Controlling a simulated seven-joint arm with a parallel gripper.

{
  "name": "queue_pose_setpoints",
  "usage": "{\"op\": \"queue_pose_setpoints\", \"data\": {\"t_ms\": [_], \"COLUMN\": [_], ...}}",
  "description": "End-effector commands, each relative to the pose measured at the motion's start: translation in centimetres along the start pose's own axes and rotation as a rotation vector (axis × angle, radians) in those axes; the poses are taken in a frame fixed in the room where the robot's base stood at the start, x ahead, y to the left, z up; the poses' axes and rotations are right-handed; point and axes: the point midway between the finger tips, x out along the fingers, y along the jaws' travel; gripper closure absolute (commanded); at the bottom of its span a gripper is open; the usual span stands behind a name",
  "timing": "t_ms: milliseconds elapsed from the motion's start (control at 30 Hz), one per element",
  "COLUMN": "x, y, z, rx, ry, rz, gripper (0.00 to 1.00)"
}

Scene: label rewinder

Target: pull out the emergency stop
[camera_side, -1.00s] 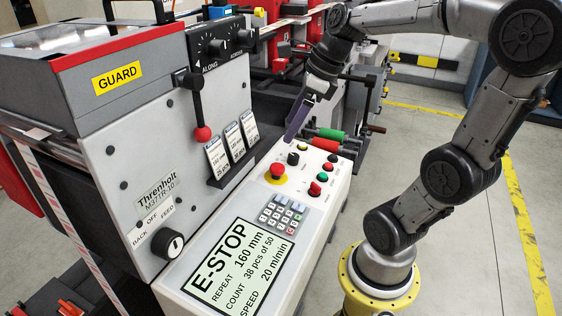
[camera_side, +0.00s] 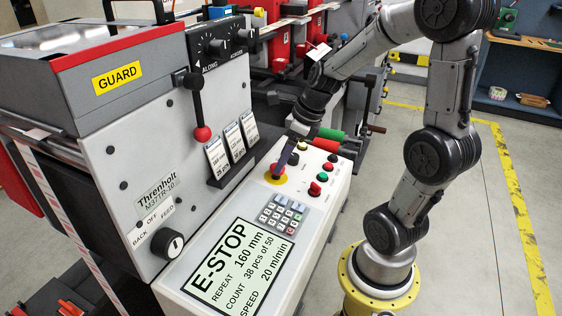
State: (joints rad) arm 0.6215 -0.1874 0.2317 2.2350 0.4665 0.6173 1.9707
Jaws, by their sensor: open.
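The emergency stop is a red mushroom button (camera_side: 277,171) on a yellow round base, on the sloping control panel. The large display (camera_side: 238,266) on the panel reads E-STOP. My gripper (camera_side: 281,164) points down at the button from above and behind. Its dark finger reaches the button and hides part of its top. Only one finger shows clearly, and I cannot tell whether it touches the red head.
Beside the button are black, green and red buttons (camera_side: 327,166) and a red selector knob (camera_side: 315,188). A grey keypad (camera_side: 280,213) lies in front. Label cards and a red-knobbed lever (camera_side: 202,133) stand to the left. Green and red rollers (camera_side: 325,144) lie behind.

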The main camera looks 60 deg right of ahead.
Motion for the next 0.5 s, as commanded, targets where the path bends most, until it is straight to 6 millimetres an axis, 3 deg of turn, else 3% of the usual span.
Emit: {"op": "queue_pose_setpoints", "data": {"t_ms": [200,500], "x": [2.0,2.3], "y": [0.0,0.0], "z": [0.0,0.0], "rx": [-0.001,0.0], "ry": [0.001,0.0], "rz": [0.001,0.0], "gripper": [0.21,0.21]}}
